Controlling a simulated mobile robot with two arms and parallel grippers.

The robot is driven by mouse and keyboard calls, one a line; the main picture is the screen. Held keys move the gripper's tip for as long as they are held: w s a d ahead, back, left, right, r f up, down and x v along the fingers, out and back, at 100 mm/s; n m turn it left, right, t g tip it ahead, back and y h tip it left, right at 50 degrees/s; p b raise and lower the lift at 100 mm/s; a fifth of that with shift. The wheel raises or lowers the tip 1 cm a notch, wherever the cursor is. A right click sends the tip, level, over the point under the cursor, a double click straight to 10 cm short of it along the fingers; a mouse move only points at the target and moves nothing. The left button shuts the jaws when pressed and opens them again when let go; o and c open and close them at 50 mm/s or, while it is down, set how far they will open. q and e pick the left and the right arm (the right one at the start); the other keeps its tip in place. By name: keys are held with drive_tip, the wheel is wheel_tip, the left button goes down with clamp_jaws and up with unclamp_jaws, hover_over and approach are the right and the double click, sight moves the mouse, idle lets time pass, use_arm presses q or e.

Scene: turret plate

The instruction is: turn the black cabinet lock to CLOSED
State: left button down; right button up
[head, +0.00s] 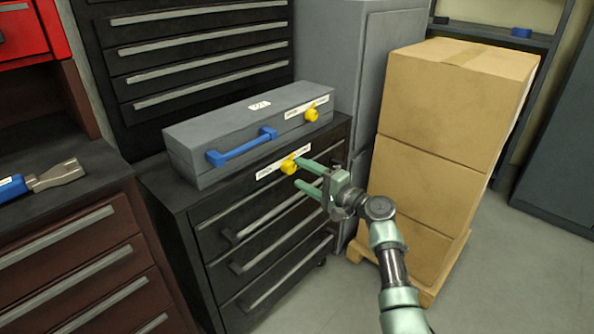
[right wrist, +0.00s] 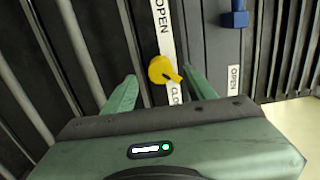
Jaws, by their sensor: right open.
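The black cabinet (head: 215,240) has a yellow lock knob (head: 289,167) near the top of its front, beside a white label strip (head: 268,173). In the right wrist view the yellow knob (right wrist: 160,70) sits between the words OPEN and CLO..., the rest of the second word being hidden. Its small pointer is toward the right and slightly down in that view. My right gripper (head: 299,172) is open in front of the knob. In the right wrist view its fingers (right wrist: 163,84) are on either side of the knob, with gaps visible. My left gripper is not in view.
A grey toolbox (head: 220,125) with a blue handle (head: 242,147) and its own yellow knob (head: 311,115) lies on the cabinet. Stacked cardboard boxes (head: 440,110) on a pallet stand at right. A brown drawer unit (head: 70,245) is at left. Floor is clear at lower right.

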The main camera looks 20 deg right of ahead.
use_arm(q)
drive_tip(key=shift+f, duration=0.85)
use_arm(e)
drive_tip(key=v, duration=0.5)
